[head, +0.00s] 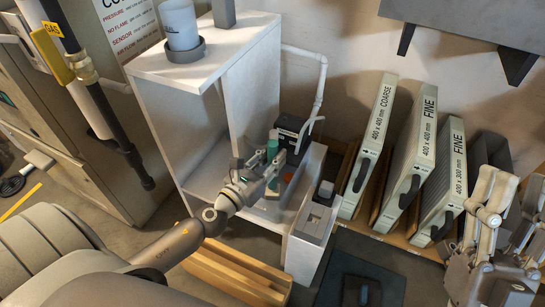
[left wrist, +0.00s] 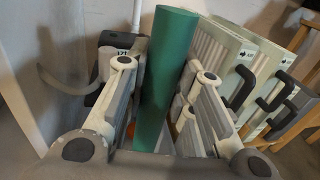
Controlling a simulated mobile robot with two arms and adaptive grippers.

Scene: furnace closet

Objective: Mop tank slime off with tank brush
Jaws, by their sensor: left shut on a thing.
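My left gripper (head: 262,168) is shut on a green cylindrical handle (head: 272,151), which I take to be the tank brush's. The handle stands nearly upright between the fingers in the left wrist view (left wrist: 166,75). The brush's lower end is hidden by the fingers. The gripper is over a pale open-topped tank (head: 312,165) beside the white shelf unit. A small orange thing (head: 287,177) shows inside it. I cannot make out slime. My right gripper (head: 510,205) is at the right edge, fingers up and apart, apparently empty.
The white shelf unit (head: 160,66) stands left of the tank. A dark device (head: 292,128) with a pipe is behind it. Several filters (head: 412,160) lean in a wooden rack to the right. Wooden planks (head: 235,275) and a dark mat (head: 385,265) lie in front.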

